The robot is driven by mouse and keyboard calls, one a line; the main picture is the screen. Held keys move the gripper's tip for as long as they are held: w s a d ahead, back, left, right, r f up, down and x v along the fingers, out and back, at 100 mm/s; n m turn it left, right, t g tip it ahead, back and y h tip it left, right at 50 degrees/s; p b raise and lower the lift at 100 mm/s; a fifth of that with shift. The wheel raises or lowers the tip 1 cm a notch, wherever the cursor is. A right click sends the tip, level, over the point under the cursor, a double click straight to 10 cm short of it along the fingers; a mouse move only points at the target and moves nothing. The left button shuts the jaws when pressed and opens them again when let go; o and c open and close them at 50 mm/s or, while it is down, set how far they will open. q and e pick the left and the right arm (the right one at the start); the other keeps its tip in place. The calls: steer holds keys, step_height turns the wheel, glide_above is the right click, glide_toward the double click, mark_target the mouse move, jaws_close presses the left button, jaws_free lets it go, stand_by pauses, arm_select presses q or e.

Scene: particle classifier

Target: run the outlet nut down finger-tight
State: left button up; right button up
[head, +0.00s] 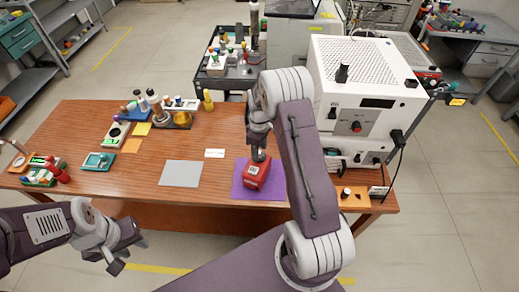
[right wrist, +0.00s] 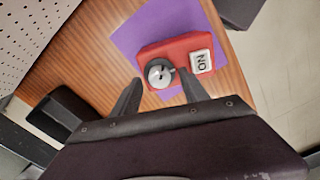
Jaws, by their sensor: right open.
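A red box (head: 256,174) sits on a purple mat (head: 240,190) near the front of the wooden table. In the right wrist view the red box (right wrist: 178,57) carries a round metal knob (right wrist: 160,72) and a white label with letters. My right gripper (head: 259,152) is just above the box. In its wrist view the fingers (right wrist: 160,92) are apart, one on each side below the knob, with nothing held. My left gripper (head: 128,254) is open and empty in front of the table. I cannot pick out an outlet nut with certainty.
The white perforated machine (head: 368,75) stands at the table's right end, with an orange mat (head: 352,197) before it. A grey mat (head: 181,174) lies bare at mid-table. Bottles, small holders and a green-and-white device (head: 98,161) occupy the left side.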

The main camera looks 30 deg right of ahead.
jaws_close()
steer(key=m+p, duration=0.1)
steer(key=m, duration=0.2)
steer(key=shift+r, duration=0.1)
steer(key=m, duration=0.5)
steer(key=shift+d+p, duration=0.1)
steer(key=shift+p, duration=0.3)
stand_by(1.1)
jaws_free()
